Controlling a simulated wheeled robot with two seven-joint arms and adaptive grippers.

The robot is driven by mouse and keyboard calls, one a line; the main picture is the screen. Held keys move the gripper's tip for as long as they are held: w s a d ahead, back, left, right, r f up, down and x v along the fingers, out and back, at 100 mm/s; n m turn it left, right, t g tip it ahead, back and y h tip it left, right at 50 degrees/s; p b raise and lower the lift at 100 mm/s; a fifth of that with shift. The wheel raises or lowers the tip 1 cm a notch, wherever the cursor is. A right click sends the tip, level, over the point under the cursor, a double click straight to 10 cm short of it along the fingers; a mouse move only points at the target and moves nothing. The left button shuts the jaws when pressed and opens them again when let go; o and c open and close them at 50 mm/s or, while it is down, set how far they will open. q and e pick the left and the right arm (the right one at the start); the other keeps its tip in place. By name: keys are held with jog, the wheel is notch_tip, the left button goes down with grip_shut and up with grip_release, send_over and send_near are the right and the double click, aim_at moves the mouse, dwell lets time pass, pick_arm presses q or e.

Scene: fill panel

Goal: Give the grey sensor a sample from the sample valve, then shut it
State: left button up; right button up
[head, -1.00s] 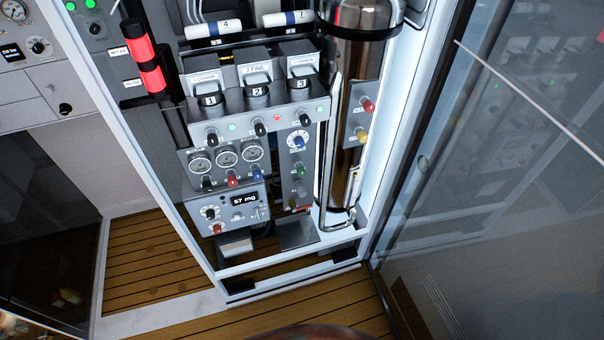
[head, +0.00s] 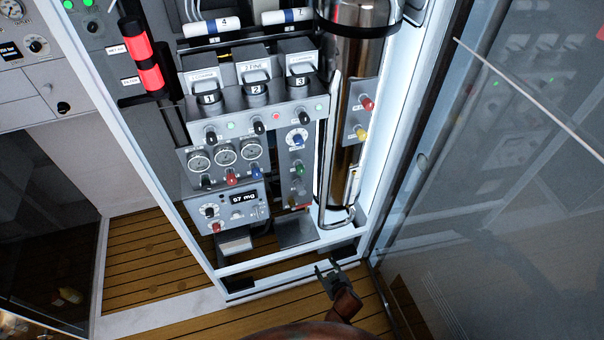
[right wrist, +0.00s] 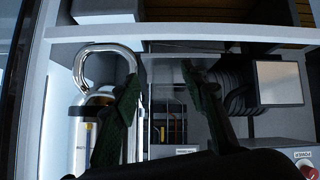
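A grey box with a lit "67 mg" readout (head: 243,198) sits low on the left of the open cabinet; it may be the grey sensor, but its label is too small to read. A narrow upright grey panel (head: 297,165) beside it carries a dial and blue, green and red knobs. I cannot tell which knob is the sample valve. My right gripper (head: 328,268) is low in front of the cabinet's bottom rail, apart from the knobs. In the right wrist view its two green fingers (right wrist: 162,100) are spread and empty. My left gripper is out of view.
A polished steel cylinder (head: 352,120) stands right of the panels; its looped pipe (right wrist: 105,55) shows in the wrist view. The cabinet's white bottom rail (head: 290,257) crosses near my gripper. A glass door (head: 490,180) stands at right. The wooden floor in front is clear.

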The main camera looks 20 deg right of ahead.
jog(key=w+a+r+t, duration=0.1)
jog(key=w+r+t, duration=0.1)
jog(key=w+r, duration=0.5)
jog(key=w+a+r+t, duration=0.1)
jog(key=w+a+r, duration=0.1)
jog(key=r, duration=0.9)
jog(key=t, duration=0.5)
send_near(301, 172)
jog(key=w, duration=0.2)
jog(key=shift+h, duration=0.3)
jog(key=w, duration=0.7)
jog(key=shift+w+r+b, duration=0.1)
jog(key=shift+w+b, duration=0.1)
jog(key=shift+b, duration=0.2)
grip_shut()
